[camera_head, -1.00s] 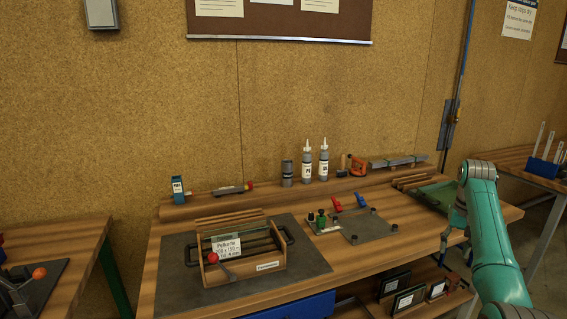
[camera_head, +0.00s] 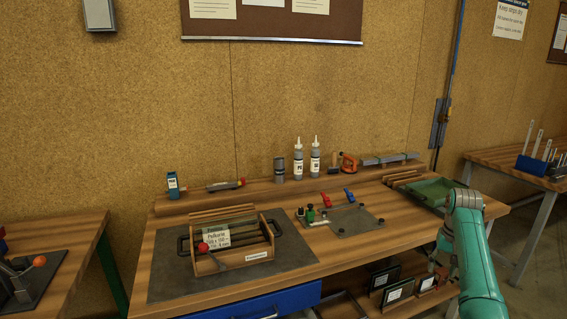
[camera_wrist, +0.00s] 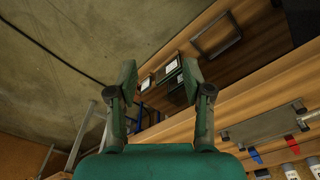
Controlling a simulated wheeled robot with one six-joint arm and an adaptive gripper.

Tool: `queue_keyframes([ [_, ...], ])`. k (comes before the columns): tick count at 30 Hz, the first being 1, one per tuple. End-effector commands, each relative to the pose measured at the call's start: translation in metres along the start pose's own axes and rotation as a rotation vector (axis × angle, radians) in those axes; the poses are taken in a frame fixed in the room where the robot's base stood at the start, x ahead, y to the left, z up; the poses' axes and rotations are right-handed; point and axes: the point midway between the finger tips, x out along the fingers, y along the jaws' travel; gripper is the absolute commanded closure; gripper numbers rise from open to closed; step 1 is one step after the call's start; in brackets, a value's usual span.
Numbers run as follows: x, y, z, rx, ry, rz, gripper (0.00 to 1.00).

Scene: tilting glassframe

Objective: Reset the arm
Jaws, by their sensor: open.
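My gripper (camera_wrist: 160,78) is open and empty in the wrist view, its two green fingers apart. Below it, framed panels (camera_wrist: 173,68) show on a lower wooden shelf, apart from the fingers. In the camera_head view my arm comes in at the right, bent downward. My gripper (camera_head: 437,268) hangs there beside the bench's front right edge, small and partly hard to make out.
The workbench (camera_head: 330,258) holds a wooden box (camera_head: 262,254) on a dark mat, a grey plate (camera_head: 352,222) with red and blue clamps, bottles (camera_head: 299,160) and a green tray (camera_head: 432,190). Framed panels (camera_head: 397,292) stand on the shelf below. Another bench (camera_head: 500,157) is at right.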

Motion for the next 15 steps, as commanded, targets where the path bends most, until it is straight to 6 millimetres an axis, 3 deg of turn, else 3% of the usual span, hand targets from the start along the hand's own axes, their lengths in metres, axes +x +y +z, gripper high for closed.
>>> queue_keyframes([
  [8, 0.088, -0.02, 0.023, -0.028, 0.076, -0.006, 0.5],
  [15, 0.182, -0.042, 0.067, -0.063, 0.187, -0.016, 0.5],
])
